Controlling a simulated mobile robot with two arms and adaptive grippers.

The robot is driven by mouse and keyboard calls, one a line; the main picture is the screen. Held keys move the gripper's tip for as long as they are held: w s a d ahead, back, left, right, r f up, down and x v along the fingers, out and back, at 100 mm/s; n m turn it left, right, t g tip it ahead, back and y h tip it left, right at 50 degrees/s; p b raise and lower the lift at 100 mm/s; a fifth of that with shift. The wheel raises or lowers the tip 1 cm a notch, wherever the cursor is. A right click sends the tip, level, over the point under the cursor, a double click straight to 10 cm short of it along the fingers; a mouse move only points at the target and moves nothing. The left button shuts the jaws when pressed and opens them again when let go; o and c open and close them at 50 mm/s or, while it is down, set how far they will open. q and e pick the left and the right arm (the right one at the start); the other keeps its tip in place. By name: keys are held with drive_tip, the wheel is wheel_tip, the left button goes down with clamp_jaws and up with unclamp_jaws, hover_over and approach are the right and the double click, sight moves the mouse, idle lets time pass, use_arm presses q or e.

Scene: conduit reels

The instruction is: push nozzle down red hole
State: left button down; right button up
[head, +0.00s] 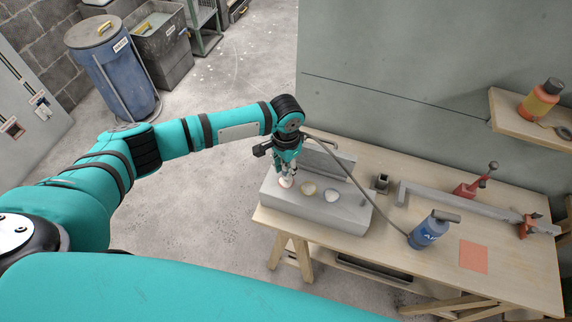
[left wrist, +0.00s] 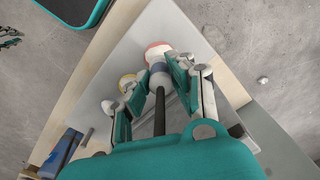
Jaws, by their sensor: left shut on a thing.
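The grey block (head: 330,213) lies on the left end of the workbench and has three round openings in a row. The red-rimmed hole (left wrist: 157,47) is the leftmost in the head view, partly under my left gripper (head: 287,172). My left gripper is shut on the nozzle (left wrist: 158,70), a pale piece with a blue-grey band and a dark stem. The nozzle's tip is at the red hole; how deep it sits I cannot tell. A dark hose (head: 372,195) runs from the gripper to the blue canister (head: 428,233).
A metal rail (head: 460,208) with red clamps lies at the back right. An orange square (head: 473,257) lies on the bench (head: 520,283). A wall stands behind.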

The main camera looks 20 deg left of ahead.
use_arm(q)
drive_tip(key=shift+f+b, duration=0.75)
drive_tip(key=shift+f, duration=0.85)
idle(0.3)
drive_tip(key=c, duration=1.1)
unclamp_jaws()
drive_tip(key=shift+r, duration=0.1)
wheel_tip(320, 180, up, 12)
drive_tip(key=shift+f, duration=0.1)
